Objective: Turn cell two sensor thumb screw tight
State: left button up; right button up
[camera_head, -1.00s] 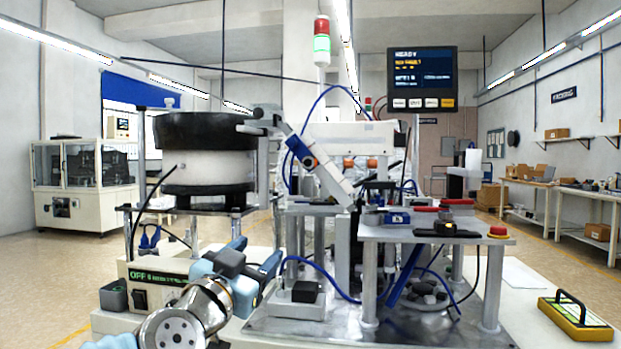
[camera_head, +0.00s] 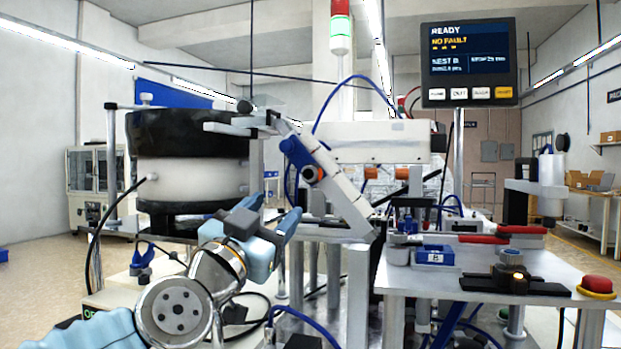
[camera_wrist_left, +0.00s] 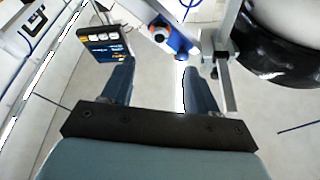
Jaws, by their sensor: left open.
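A blue sensor block (camera_head: 295,150) with a dark, orange-ringed round knob (camera_head: 312,173) sits on the sloping white track (camera_head: 340,192). The blue block also shows in the left wrist view (camera_wrist_left: 178,46), at the top beyond the fingers. My right gripper is not in view.
The black and white bowl feeder (camera_head: 190,165) stands behind my left arm. A metal table (camera_head: 550,270) at right carries a blue block marked B (camera_head: 434,255), red-handled tools (camera_head: 490,236) and a red button (camera_head: 597,284). The screen (camera_head: 467,60) reads READY, NO FAULT.

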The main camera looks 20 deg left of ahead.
aim_at(308, 175)
pick_arm(q)
jog(key=p+x, duration=0.2)
jog(key=x, duration=1)
jog(key=shift+w, duration=0.35)
jog(key=c, duration=1)
jog(key=shift+c, duration=0.2)
